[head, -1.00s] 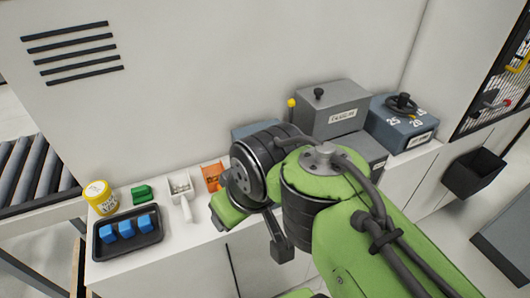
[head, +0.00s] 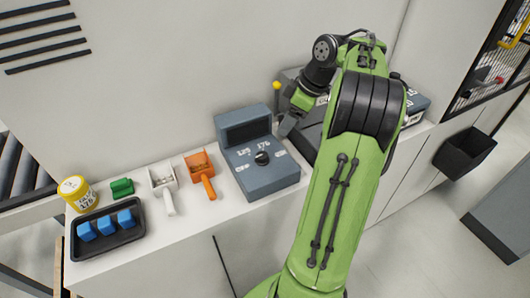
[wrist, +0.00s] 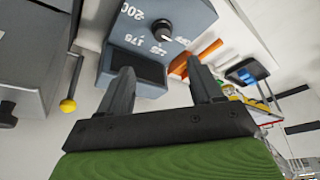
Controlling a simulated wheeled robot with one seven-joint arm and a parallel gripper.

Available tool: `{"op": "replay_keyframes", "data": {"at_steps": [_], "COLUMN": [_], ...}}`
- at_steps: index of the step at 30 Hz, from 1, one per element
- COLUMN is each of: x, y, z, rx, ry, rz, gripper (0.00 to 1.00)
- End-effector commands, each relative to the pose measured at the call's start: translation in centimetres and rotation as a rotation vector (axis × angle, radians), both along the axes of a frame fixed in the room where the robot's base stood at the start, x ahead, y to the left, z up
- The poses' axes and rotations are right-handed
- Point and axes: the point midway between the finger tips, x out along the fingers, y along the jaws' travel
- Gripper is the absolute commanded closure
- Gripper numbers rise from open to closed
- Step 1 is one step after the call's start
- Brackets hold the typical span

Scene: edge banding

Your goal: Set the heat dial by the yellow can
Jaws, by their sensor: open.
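The heat dial (head: 262,158) is a black round knob on the sloped top of a blue-grey box (head: 275,182) with white numbers around it. The dial also shows in the wrist view (wrist: 160,28), with a pale mark on its rim; the number it points at is unclear. In the head view my gripper (head: 287,125) is right of the box.
A black tray (head: 105,245) with blue blocks, a green block (head: 121,188), a white scoop (head: 163,185) and an orange scoop (head: 203,172) lie left of the dial box. Grey machines and a yellow-knobbed lever (head: 277,87) are by my gripper.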

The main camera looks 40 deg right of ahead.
Motion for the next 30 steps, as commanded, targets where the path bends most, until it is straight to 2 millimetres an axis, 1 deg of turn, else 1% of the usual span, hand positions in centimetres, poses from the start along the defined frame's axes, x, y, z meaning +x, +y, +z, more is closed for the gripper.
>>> {"op": "replay_keyframes", "data": {"at_steps": [2,12,15,18,21,23,30], "x": [0.4,3.2,4.0,4.7,5.1,5.3,5.3], "y": [0.3,2.0,2.5,2.8,3.0,3.0,3.1], "z": [-1.0,-8.9,-11.0,-12.8,-13.8,-14.2,-14.3], "rx": [0.001,0.004,0.004,0.002,0.001,0.001,0.000], "ry": [0.000,0.003,0.004,0.004,0.002,0.002,0.001], "rz": [0.006,0.003,0.002,0.002,0.000,-0.001,-0.001], "gripper": [0.35,0.35,0.35,0.35,0.35,0.35,0.35]}}
